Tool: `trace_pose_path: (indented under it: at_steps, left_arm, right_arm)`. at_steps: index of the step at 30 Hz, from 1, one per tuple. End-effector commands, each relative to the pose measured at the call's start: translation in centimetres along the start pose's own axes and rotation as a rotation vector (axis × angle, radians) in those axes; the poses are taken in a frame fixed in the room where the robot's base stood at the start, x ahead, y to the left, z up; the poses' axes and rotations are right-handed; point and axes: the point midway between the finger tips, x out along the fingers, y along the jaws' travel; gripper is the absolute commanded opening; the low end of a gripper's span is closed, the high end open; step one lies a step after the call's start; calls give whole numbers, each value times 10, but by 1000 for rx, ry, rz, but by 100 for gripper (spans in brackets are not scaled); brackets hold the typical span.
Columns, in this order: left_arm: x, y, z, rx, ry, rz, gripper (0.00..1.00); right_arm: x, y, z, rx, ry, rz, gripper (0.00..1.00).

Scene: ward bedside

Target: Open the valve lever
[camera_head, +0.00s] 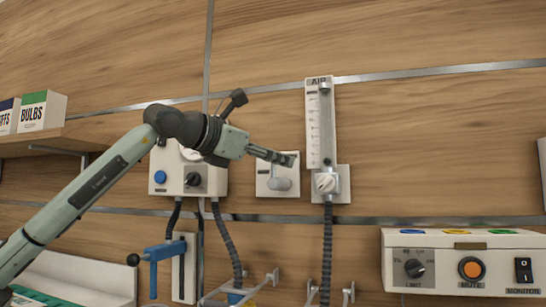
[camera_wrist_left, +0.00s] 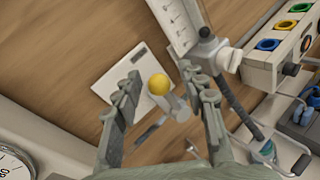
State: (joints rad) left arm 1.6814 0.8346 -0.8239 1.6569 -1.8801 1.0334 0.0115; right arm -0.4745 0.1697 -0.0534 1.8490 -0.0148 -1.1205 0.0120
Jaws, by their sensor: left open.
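The valve lever appears to be the grey lever (camera_head: 281,184) on a white wall plate (camera_head: 263,188), left of the AIR flowmeter. My left gripper (camera_head: 289,158) reaches in from the left and sits in front of the plate's upper part. Its fingers are open, and the yellow ball appears between them in the wrist view. I cannot tell whether a finger touches it. In the head view the fingers hide part of the plate. My right gripper is out of view.
The AIR flowmeter (camera_head: 320,130) with its knob and hose stands close right. A white control box (camera_head: 160,186) is behind my left wrist. A blue handle (camera_head: 163,250) is lower left. An alarm panel (camera_head: 450,286) is lower right, and boxes (camera_head: 42,111) sit on a shelf.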

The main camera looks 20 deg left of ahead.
Motion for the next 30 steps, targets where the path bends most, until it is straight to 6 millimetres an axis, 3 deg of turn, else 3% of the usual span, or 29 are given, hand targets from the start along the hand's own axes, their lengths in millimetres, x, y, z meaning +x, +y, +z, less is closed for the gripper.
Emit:
trace_pose_path:
  at_steps: [5, 19, 24, 30]
  left_arm:
    - [-13, 1, 0, -1, 0, 2, 41]
    - [-104, 0, 0, 0, 0, 1, 41]
    - [-118, 0, 0, 0, 1, 0, 41]
    - [-120, 0, 0, 0, 0, -1, 41]
  right_arm:
    - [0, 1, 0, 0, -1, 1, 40]
    - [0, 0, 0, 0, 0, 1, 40]
    - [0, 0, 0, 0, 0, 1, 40]
    - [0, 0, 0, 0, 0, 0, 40]
